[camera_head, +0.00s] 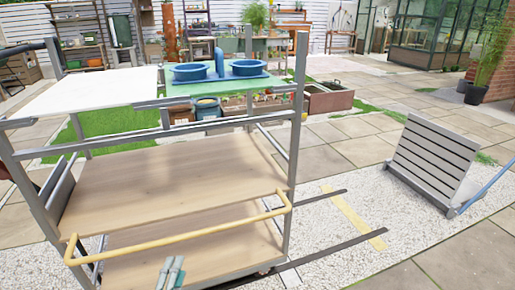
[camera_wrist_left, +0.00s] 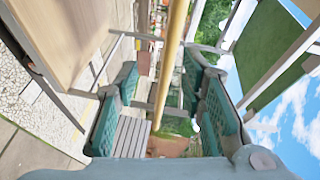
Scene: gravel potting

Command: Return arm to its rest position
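My left gripper (camera_head: 172,268) shows at the bottom edge of the head view, in front of the shelf cart (camera_head: 170,185). Its two teal-padded fingers stand apart in the left wrist view (camera_wrist_left: 160,100), with nothing gripped between them. The cart's yellow handle bar (camera_head: 180,238) is just beyond the fingertips in the head view. In the wrist view the yellow bar (camera_wrist_left: 172,60) crosses the gap between the fingers; I cannot tell if it is touched. My right gripper is in neither view.
The cart has two wooden shelves and grey posts. A slatted grey platform trolley (camera_head: 432,160) stands on white gravel (camera_head: 370,235) at the right. Behind the cart are a white tabletop (camera_head: 90,92), blue basins (camera_head: 190,72) and planters (camera_head: 328,97).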

